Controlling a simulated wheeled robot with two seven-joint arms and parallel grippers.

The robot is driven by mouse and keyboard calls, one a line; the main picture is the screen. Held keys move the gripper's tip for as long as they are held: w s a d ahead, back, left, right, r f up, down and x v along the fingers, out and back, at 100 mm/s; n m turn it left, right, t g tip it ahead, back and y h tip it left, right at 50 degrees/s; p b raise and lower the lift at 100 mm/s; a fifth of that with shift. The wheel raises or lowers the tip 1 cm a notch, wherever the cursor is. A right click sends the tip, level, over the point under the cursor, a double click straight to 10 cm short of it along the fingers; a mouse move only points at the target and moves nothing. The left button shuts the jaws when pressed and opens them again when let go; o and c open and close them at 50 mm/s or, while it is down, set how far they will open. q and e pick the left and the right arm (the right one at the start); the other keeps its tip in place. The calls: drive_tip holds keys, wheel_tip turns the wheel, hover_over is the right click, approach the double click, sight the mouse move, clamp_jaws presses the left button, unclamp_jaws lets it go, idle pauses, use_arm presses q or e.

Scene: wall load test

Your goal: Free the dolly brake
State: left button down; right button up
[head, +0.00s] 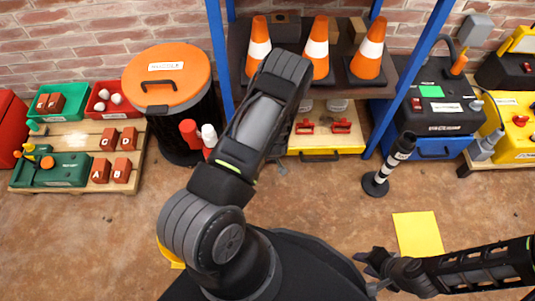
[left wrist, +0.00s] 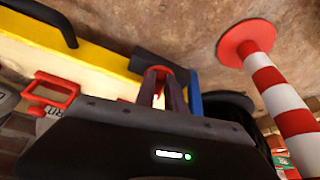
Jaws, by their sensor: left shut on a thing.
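In the left wrist view, the two dark fingers of my left gripper (left wrist: 160,92) are closed around a small red part (left wrist: 158,69) beside a yellow front edge. This red part may be the dolly brake; its full shape is hidden by the fingers. In the head view, my left arm covers the left gripper and most of that spot. The yellow-fronted wooden unit (head: 296,151) stands low under the shelf, with red clamps (head: 342,125) on top. My right gripper (head: 364,270) is at the lower right, apart from everything, its fingers spread and empty.
A shelf with several orange cones (head: 371,48) has blue posts. A black bin with an orange lid (head: 168,75) stands left. A red-and-white post (left wrist: 275,85) stands close to my left gripper. A black-and-white post (head: 388,172) and yellow floor sheet (head: 418,235) are right.

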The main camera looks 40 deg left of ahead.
use_arm(q)
drive_tip(key=shift+s+a+m+t+h, duration=0.1)
drive_tip(key=shift+a+m+t+h, duration=0.1)
drive_tip(key=shift+m, duration=0.55)
drive_tip(key=shift+a+m+t+h, duration=0.1)
drive_tip(key=shift+m+t+h, duration=0.1)
drive_tip(key=shift+m, duration=0.55)
drive_tip(key=c, duration=1.7)
unclamp_jaws()
drive_tip(key=shift+s+d+r, duration=0.1)
drive_tip(key=p+v, duration=0.3)
drive_tip(key=v, duration=0.4)
drive_tip(key=shift+s+r, duration=0.1)
drive_tip(key=shift+r, duration=0.2)
